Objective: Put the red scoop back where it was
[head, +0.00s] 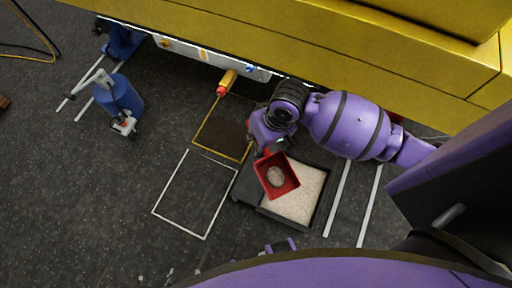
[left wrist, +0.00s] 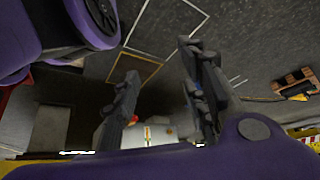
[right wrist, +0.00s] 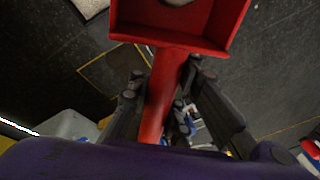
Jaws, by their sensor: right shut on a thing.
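The red scoop (head: 289,188) is in my right gripper (head: 275,149), in front of the left part of a dark tray of pale granules in the head view. Its square bowl (right wrist: 217,38) faces the head camera and holds a pale lump (head: 275,177). In the right wrist view, the fingers of my right gripper (right wrist: 168,100) are on both sides of the red handle (right wrist: 160,103). In the left wrist view, my left gripper (left wrist: 165,95) has its fingers wide apart, with nothing between them.
The dark tray (head: 325,205) stands on the floor. Left of it are a white floor outline (head: 178,221) and a yellow one (head: 203,124) with a dark brown patch. A yellow beam (head: 330,50) crosses the back. A blue cylindrical device (head: 120,97) stands at the left.

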